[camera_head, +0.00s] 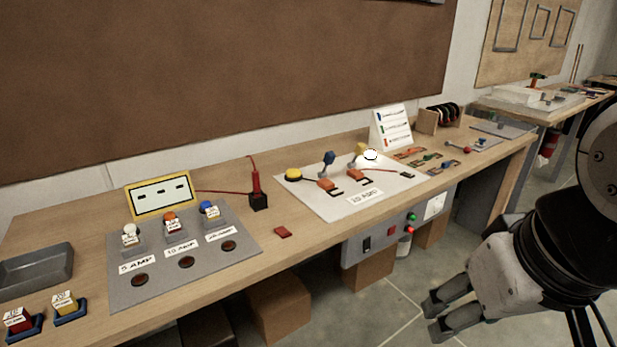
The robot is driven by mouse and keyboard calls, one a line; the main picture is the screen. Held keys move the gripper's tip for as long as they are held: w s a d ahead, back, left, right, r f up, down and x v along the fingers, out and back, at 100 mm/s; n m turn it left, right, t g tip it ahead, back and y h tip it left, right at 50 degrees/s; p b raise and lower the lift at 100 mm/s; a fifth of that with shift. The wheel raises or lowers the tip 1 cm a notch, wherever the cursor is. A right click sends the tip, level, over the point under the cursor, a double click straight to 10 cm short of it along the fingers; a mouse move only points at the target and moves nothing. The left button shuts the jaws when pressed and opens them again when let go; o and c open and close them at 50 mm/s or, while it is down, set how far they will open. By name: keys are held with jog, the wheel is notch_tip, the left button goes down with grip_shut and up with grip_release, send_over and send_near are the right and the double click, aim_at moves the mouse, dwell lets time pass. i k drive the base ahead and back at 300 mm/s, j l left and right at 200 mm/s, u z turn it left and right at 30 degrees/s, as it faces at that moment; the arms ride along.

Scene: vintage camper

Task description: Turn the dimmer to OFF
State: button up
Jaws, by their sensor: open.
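No part in view can be surely read as the dimmer or its OFF mark. A grey control box (385,235) hangs under the bench's front edge, with a black rocker switch (367,243), a red button, small green and red lamps and a white plate (435,206). My gripper (433,318) is open and empty over the floor, below and right of the control box, apart from everything.
The wooden bench (330,240) runs along the wall. A grey panel (180,255) with labelled fuses, a grey tray (35,272) and a red probe (256,185) stand on its left. Cardboard boxes (280,308) stand underneath. The floor before the control box is clear.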

aim_at(438, 207)
jog(key=i+z, duration=0.25)
jog(key=i, duration=0.85)
